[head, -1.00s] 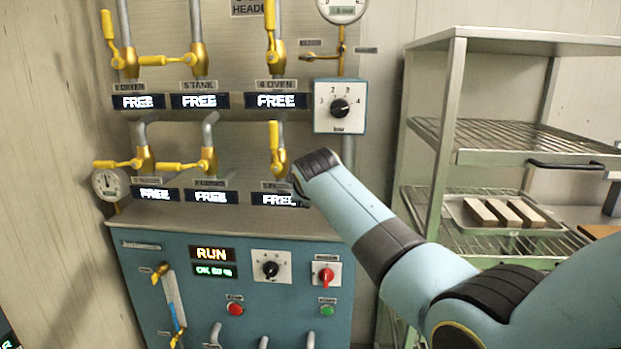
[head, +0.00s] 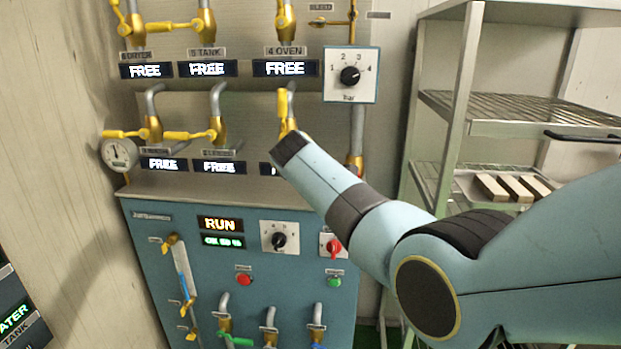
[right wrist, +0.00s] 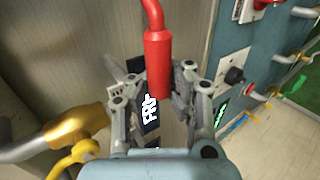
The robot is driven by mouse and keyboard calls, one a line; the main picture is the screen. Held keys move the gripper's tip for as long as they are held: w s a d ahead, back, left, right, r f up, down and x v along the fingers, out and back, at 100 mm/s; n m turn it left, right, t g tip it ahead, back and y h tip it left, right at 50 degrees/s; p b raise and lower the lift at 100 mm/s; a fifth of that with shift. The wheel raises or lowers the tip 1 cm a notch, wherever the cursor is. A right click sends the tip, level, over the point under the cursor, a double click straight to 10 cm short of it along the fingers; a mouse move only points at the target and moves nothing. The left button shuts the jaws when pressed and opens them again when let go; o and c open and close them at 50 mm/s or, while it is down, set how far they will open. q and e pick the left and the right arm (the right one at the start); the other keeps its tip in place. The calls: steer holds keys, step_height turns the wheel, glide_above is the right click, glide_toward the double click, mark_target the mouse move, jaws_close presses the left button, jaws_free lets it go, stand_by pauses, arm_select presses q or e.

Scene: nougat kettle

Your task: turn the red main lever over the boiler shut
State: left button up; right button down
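The red main lever (right wrist: 158,65) fills the upper middle of the right wrist view, a thick red handle on a thinner bent red neck. In the head view only a small red and brass part of its valve (head: 355,163) shows beside my right arm. My right gripper (right wrist: 162,92) has its fingers on either side of the handle's free end. The fingers look spread, and I cannot make out firm contact. In the head view this gripper is hidden behind its own arm. My left gripper is not in view.
Yellow levers (head: 283,103) sit in two rows above the blue boiler front (head: 165,215). A pressure dial box (head: 350,75) is right of them. A wire rack (head: 450,130) with a tray of bars (head: 515,188) stands at right. A brass valve (right wrist: 75,125) is close beside the right gripper.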

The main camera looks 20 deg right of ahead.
steer(key=shift+s+a+f, duration=0.2)
steer(key=shift+f, duration=0.2)
steer(key=c, duration=1.9)
jaws_free()
steer(key=o, duration=0.7)
steer(key=shift+s+a+r, duration=0.2)
steer(key=shift+r, duration=0.2)
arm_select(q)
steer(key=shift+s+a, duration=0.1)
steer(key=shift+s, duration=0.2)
arm_select(e)
steer(key=shift+w+d, duration=0.1)
steer(key=shift+w, duration=0.05)
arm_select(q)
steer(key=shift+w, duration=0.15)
arm_select(e)
steer(key=v, duration=0.7)
steer(key=shift+s+r, duration=0.15)
steer(key=shift+s, duration=0.05)
